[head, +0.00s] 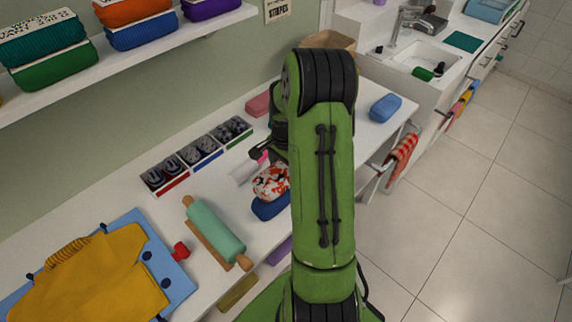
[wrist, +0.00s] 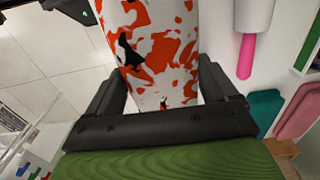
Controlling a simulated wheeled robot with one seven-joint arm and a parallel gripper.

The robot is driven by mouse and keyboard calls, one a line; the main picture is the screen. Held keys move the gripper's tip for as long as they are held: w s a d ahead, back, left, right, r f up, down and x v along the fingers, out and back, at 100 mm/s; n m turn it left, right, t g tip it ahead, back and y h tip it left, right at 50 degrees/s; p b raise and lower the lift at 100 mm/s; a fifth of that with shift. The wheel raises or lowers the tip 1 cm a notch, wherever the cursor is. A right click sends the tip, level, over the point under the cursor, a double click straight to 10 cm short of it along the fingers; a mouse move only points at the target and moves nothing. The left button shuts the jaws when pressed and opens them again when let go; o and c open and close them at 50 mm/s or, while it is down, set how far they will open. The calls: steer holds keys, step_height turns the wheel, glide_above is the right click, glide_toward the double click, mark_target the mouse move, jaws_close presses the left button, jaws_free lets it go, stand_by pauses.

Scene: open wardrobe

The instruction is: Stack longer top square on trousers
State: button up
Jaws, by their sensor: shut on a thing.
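A folded garment with a white, orange-red and black pattern (head: 271,181) is at the middle of the white counter, left of my arm. It fills the space between the two dark fingers of my gripper (wrist: 163,85) in the wrist view, and the gripper is shut on it. In the head view my arm hides most of the gripper. A dark blue folded garment (head: 268,209) shows directly below the patterned one. I cannot tell whether they touch. Another blue folded garment (head: 386,107) lies apart on the counter at the right. I cannot tell which piece is the trousers.
A teal rolling pin-like roll (head: 214,230) on a wooden board and a yellow garment on a blue board (head: 166,247) lie at left. Compartment boxes (head: 197,155) stand behind. A pink folded piece (head: 258,104) is further back. A shelf of folded garments (head: 125,52) hangs above.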

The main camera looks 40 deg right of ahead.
steer(key=shift+f+b, duration=0.45)
steer(key=shift+f, duration=0.65)
steer(key=shift+f+b, duration=0.3)
steer(key=shift+f, duration=0.05)
steer(key=o, duration=0.7)
step_height(320, 180, up, 9)
steer(key=p, duration=0.7)
steer(key=shift+r, duration=0.1)
steer(key=shift+d, duration=0.1)
